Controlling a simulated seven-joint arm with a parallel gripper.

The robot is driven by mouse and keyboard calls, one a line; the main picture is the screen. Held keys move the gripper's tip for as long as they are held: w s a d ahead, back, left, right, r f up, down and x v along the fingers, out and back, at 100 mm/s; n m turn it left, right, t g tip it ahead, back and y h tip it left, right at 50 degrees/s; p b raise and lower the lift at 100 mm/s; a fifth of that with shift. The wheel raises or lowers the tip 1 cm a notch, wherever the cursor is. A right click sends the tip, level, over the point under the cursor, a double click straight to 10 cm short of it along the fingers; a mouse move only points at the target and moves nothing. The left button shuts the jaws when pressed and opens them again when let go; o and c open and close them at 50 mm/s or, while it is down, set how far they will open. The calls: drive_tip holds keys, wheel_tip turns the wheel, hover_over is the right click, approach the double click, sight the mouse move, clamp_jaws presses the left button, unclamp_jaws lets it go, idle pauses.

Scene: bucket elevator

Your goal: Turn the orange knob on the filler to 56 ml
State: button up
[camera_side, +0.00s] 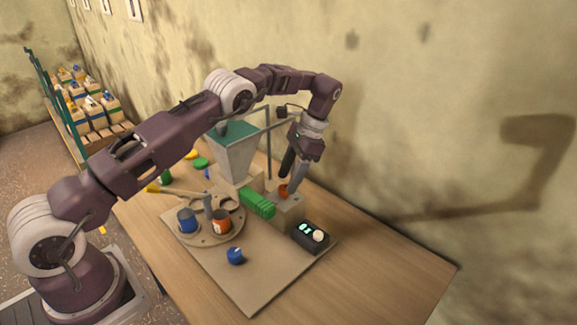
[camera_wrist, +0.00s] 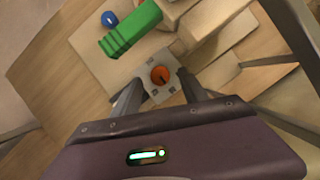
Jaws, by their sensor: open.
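The orange knob (camera_wrist: 160,75) sits on top of a pale block of the filler, with a dark pointer mark on its face. In the side view the knob (camera_side: 284,190) shows partly between my fingers. My gripper (camera_side: 290,186) points down at the knob. In the wrist view its two fingers (camera_wrist: 160,92) stand apart on either side of the knob, and I see a gap around it. The filler has a hopper (camera_side: 236,155) with a green top and a green ribbed part (camera_side: 258,204). A small black display box (camera_side: 310,236) shows glowing digits too small to read surely.
A round turntable (camera_side: 205,238) holds a blue cup (camera_side: 187,220) and an orange cup (camera_side: 221,222). A blue knob-like piece (camera_side: 235,256) lies on the board in front. A metal frame (camera_side: 268,140) stands behind the filler. The table's right side is clear.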

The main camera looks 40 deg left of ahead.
wheel_tip(320, 180, up, 8)
drive_tip(key=shift+f, duration=0.15)
drive_tip(key=shift+w+d, duration=0.1)
wheel_tip(320, 180, up, 9)
drive_tip(key=n+t, duration=0.1)
drive_tip(key=t, duration=0.1)
hover_over(291, 196)
drive_tip(key=s, duration=0.2)
drive_tip(key=s+d+r+n+t+h, duration=0.2)
drive_tip(key=s+d+r+t, duration=0.1)
drive_tip(key=s+r, duration=0.85)
drive_tip(key=s+d+f+t, duration=0.1)
drive_tip(key=s+f, duration=0.1)
drive_tip(key=s, duration=0.5)
drive_tip(key=s+d+f+n+t, duration=0.1)
drive_tip(key=s+f+t, duration=0.1)
drive_tip(key=s, duration=0.4)
drive_tip(key=s+d+f+n+t, duration=0.1)
drive_tip(key=s+d+f, duration=0.1)
drive_tip(key=s, duration=0.5)
drive_tip(key=shift+s+f+t, duration=0.3)
drive_tip(key=shift+f, duration=0.1)
